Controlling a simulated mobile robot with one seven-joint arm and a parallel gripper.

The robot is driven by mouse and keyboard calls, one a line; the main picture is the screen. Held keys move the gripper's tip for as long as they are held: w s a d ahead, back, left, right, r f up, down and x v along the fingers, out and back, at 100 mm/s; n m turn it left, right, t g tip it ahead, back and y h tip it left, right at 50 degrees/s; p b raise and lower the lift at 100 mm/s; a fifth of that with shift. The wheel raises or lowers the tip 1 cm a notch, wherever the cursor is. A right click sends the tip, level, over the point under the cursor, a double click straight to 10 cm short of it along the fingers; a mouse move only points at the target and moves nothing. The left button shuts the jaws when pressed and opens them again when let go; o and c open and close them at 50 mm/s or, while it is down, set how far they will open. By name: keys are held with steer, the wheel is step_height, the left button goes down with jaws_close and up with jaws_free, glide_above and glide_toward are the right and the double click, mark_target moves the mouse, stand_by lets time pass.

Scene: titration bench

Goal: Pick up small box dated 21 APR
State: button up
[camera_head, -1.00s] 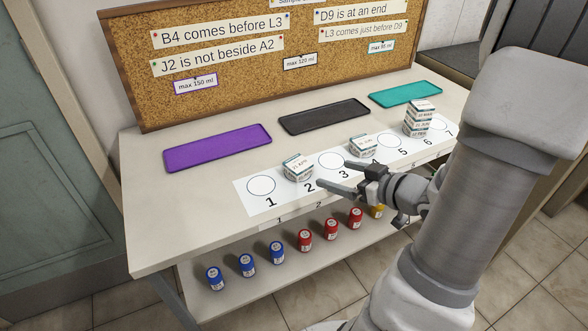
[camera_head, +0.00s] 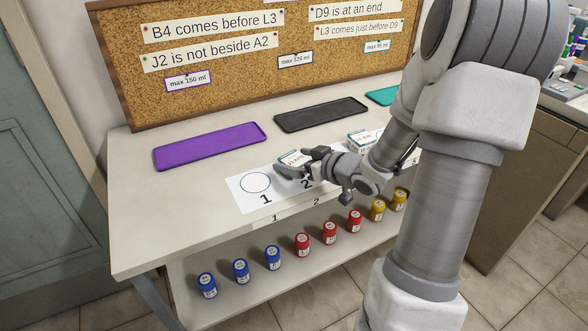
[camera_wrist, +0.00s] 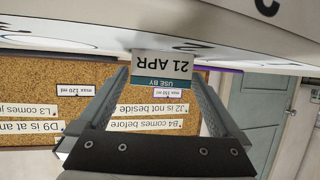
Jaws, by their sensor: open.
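The small box dated 21 APR (camera_wrist: 161,68) shows upside down in the wrist view, with its white date label and a teal "USE BY" band facing me. In the head view a small white box (camera_head: 292,157) stands by spot 2 on the numbered strip, partly hidden by my gripper (camera_head: 291,165). My gripper is open, its fingers reaching to the left toward that box. In the wrist view the box lies between the two fingertips, with a finger on each side. I cannot tell whether either finger touches it.
Another small box (camera_head: 362,137) stands farther right, partly behind my arm. Purple (camera_head: 210,146), black (camera_head: 320,115) and teal (camera_head: 381,96) trays lie behind the strip. The corkboard (camera_head: 230,60) stands at the back. Blue, red and yellow bottles (camera_head: 302,245) line the lower shelf.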

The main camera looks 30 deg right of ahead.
steer(key=shift+w+a+f, duration=0.1)
steer(key=shift+w+f, duration=0.05)
steer(key=shift+w, duration=0.25)
steer(key=c, duration=1.3)
steer(key=shift+c, duration=0.2)
